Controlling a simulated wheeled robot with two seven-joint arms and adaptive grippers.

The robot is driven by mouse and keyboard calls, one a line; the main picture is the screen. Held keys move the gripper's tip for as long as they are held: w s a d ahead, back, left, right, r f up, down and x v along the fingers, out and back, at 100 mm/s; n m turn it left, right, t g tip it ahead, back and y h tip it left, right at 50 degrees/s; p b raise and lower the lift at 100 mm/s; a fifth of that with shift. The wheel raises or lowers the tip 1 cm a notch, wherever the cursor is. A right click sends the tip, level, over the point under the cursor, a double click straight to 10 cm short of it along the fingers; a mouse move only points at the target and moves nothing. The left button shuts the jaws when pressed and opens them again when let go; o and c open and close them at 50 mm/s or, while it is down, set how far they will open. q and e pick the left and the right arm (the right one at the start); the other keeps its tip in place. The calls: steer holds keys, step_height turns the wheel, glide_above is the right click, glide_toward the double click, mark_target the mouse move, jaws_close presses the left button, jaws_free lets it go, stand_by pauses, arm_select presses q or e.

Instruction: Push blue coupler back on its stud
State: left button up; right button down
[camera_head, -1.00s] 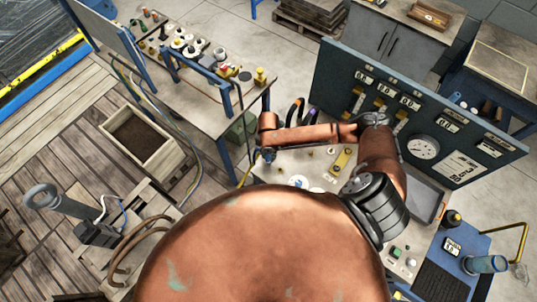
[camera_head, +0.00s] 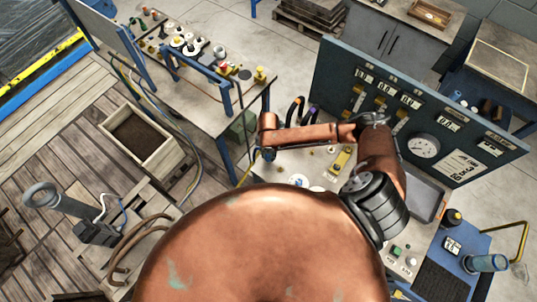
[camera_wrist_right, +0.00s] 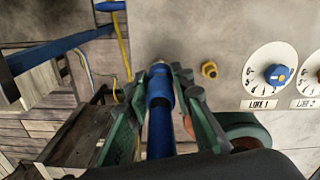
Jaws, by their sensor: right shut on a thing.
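The blue coupler (camera_wrist_right: 160,88) is in the middle of the right wrist view, with its dark blue hose (camera_wrist_right: 161,130) running down towards the camera. My right gripper (camera_wrist_right: 166,78) is shut on it, with green fingers on both sides. The coupler's front end is at the edge of a pale panel; I cannot tell whether it sits on a stud, as that end hides the spot. In the head view my right gripper (camera_head: 264,152) is small, at the left edge of the pale worktop (camera_head: 315,165). My left gripper is not in view.
A bare brass stud (camera_wrist_right: 209,70) is just right of the coupler, then a dial with a blue knob (camera_wrist_right: 277,75). A blue gauge panel (camera_head: 335,80) stands behind the worktop.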

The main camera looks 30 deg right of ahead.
steer(key=shift+f, duration=0.6)
stand_by(1.5)
steer(key=shift+f, duration=0.1)
stand_by(0.5)
steer(key=c, duration=1.6)
jaws_free()
step_height(320, 180, up, 12)
steer(key=shift+f, duration=0.1)
